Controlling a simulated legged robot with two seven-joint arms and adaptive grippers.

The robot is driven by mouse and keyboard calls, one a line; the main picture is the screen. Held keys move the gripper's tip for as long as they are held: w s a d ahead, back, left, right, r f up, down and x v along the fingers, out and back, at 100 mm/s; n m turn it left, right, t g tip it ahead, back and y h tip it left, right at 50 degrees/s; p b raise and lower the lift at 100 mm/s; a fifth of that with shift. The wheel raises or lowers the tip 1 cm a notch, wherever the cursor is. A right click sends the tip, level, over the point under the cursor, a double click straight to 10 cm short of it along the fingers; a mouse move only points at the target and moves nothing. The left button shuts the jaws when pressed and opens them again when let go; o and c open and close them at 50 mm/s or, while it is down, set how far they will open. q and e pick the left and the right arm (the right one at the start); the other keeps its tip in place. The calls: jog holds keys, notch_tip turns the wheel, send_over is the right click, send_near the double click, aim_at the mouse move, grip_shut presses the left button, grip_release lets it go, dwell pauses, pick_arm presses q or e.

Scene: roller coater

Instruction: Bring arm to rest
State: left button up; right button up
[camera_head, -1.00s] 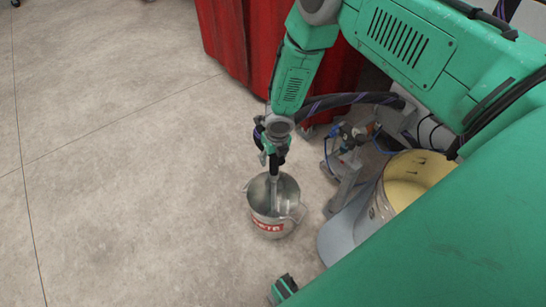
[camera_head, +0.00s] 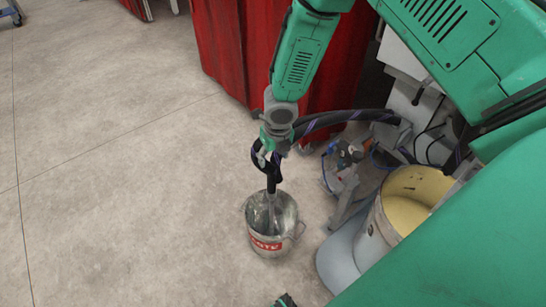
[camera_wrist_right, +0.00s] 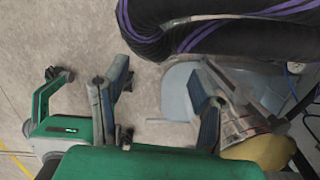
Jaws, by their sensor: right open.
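A bucket with a yellow inside (camera_head: 410,190) stands at the right beside a blue-grey base (camera_head: 340,258). A black hose (camera_head: 340,118) loops beside my arm. Red curtain-like panels (camera_head: 225,45) stand behind.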

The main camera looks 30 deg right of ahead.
jog(key=s+a+f+m+g+y+p, duration=0.1)
jog(key=s+a+m, duration=0.3)
jog(key=s+m, duration=0.35)
jog(key=s+a+f+m+g+y+p, duration=0.1)
jog(key=s+a+m+y+p, duration=0.15)
jog(key=s+m, duration=0.5)
pick_arm(q)
notch_tip(320, 180, up, 5)
jog(key=shift+r+p, duration=0.1)
jog(key=shift+p, duration=0.7)
pick_arm(e)
jog(key=s+d+r+m+h, duration=0.1)
jog(key=s+m, duration=0.6)
jog(key=m, duration=0.2)
jog(key=s+d+r+m+h, duration=0.2)
jog(key=s+m, duration=0.5)
jog(key=m, duration=0.3)
jog(key=shift+d+t, duration=0.15)
jog(key=shift+t, duration=0.25)
pick_arm(q)
jog(key=shift+c, duration=0.7)
pick_arm(e)
jog(key=c, duration=0.4)
pick_arm(q)
jog(key=shift+w, duration=0.1)
